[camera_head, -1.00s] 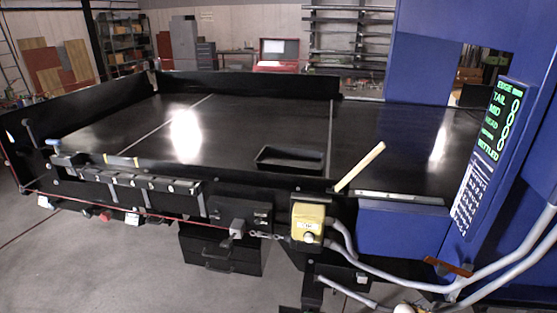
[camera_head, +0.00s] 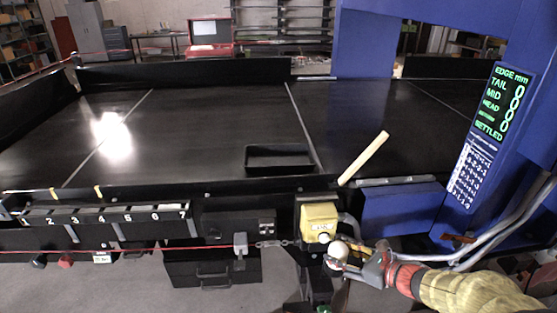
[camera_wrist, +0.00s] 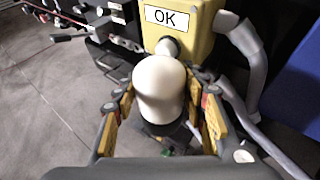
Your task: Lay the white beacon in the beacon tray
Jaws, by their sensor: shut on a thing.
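The white beacon (camera_head: 338,249) is a rounded white body with a dark lower end. It also shows in the wrist view (camera_wrist: 160,85), between the yellow-padded fingers. My gripper (camera_head: 345,257) is shut on it, in front of the conveyor and just below the yellow box; in the wrist view my gripper (camera_wrist: 163,112) has a finger on each side. A black open tray (camera_head: 280,172), likely the beacon tray, lies on the dark table near its front edge, above and left of my gripper. It looks empty.
A yellow box (camera_head: 319,217), marked OK in the wrist view, is close to the beacon. A pale stick (camera_head: 364,158) rises at the table edge. A blue frame with a display (camera_head: 490,130) and grey pipes stand right. A numbered rack (camera_head: 105,217) runs along the front left.

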